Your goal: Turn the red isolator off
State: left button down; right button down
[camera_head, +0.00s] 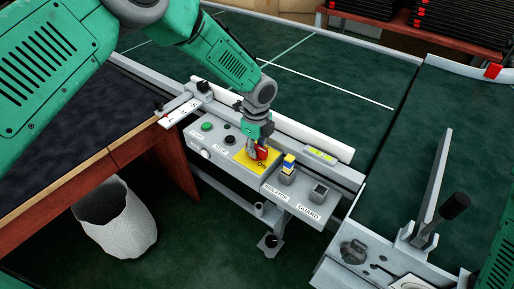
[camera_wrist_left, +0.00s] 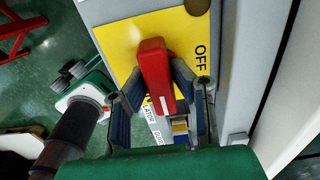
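The red isolator handle (camera_head: 262,153) sits on a yellow plate (camera_head: 243,159) on the grey control panel. ON lettering shows beside it in the head view. In the left wrist view the red handle (camera_wrist_left: 155,72) runs nearly up and down the picture, its lower end by partly hidden lettering. OFF is printed to its right on the yellow plate (camera_wrist_left: 120,38). My left gripper (camera_head: 254,146) is at the handle. In the left wrist view its fingers (camera_wrist_left: 160,88) lie on either side of the handle, close to it; contact is unclear. My right gripper is out of view.
Left of the plate are a green button (camera_head: 207,127) and black STOP button (camera_head: 230,139). A blue-yellow part (camera_head: 288,165) and a grey socket (camera_head: 319,193) stand right of it. A white rail (camera_head: 300,134) runs behind. A lever (camera_head: 437,205) stands at right.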

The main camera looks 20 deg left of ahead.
pick_arm(q)
jog(key=shift+r+n, duration=0.1)
jog(key=shift+n, duration=0.2)
jog(key=n+p, duration=0.1)
jog(key=n, duration=0.2)
jog(key=shift+w, duration=0.1)
jog(key=n, duration=0.9)
jog(key=shift+p, duration=0.35)
jog(key=n, duration=0.5)
jog(key=shift+w+r, duration=0.1)
jog(key=shift+n, duration=0.3)
jog(key=c, duration=1.4)
grip_release()
